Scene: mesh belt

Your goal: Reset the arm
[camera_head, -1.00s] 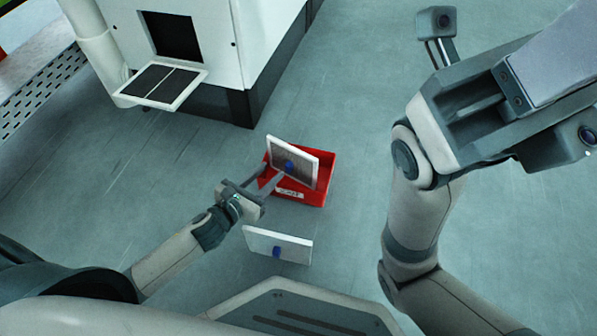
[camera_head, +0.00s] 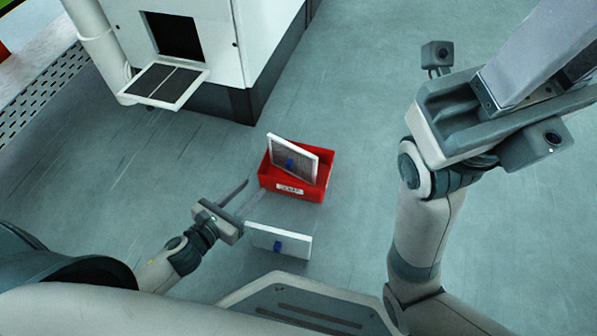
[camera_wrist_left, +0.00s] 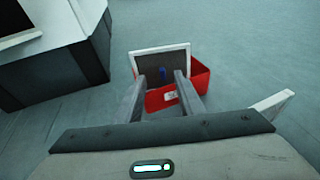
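My left gripper (camera_head: 245,200) is open and empty, with its two fingers spread, to the lower left of the red box (camera_head: 283,186). In the left wrist view its fingers (camera_wrist_left: 160,97) stand apart with the red box (camera_wrist_left: 200,82) beyond them. A white-framed panel with a dark mesh face and a blue knob (camera_head: 299,158) leans tilted in the red box, apart from the gripper. My right arm is raised at the right of the head view; its fingers cannot be made out.
A second white panel with a blue knob (camera_head: 290,243) stands outside the box, close to my left gripper's right side. A white cabinet (camera_head: 215,50) with an open hatch (camera_head: 165,84) stands at the back left. The floor right of the box is clear.

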